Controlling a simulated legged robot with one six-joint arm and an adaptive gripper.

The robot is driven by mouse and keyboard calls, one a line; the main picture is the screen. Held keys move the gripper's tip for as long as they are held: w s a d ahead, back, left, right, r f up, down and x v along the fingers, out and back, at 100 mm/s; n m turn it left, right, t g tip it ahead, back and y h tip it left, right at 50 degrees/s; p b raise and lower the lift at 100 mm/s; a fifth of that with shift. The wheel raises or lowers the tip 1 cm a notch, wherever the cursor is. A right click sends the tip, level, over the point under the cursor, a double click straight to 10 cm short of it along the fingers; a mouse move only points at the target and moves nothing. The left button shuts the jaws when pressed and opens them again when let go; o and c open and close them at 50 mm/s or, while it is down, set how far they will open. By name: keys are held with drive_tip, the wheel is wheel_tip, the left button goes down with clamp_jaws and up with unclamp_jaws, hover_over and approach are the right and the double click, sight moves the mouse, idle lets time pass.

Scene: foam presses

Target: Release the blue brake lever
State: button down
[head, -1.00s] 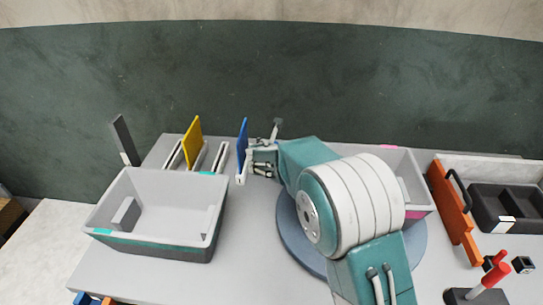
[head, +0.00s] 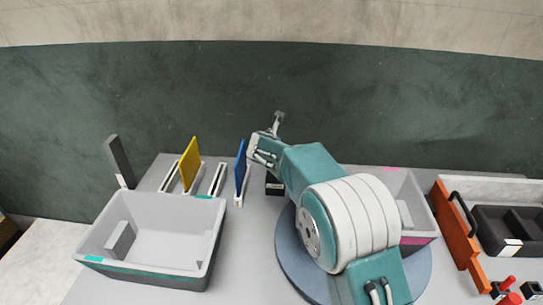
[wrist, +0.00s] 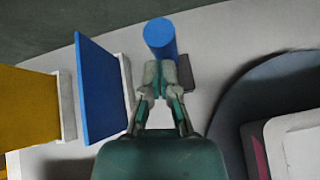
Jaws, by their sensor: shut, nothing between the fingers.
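The blue brake lever shows in the wrist view as a short blue cylinder (wrist: 160,36) just beyond my fingertips. My gripper (wrist: 160,78) is shut and empty, its tips overlapping the lever's lower end in the picture; I cannot tell if they touch. A dark block (wrist: 185,72) lies behind the fingertips. In the head view my gripper (head: 263,146) is raised right of an upright blue panel (head: 241,166). A small black block (head: 274,186) sits on the table below it. I cannot make out the lever's blue handle in the head view.
A yellow panel (head: 189,165) stands left of the blue one. A grey bin (head: 150,267) is in front of them. A pink-marked bin (head: 417,210) stands behind my arm. An orange board (head: 459,230), black tray (head: 510,228) and red-handled lever (head: 508,299) are at the right.

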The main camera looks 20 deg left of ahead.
drive_tip(key=shift+w+r, duration=0.35)
drive_tip(key=shift+w, duration=0.1)
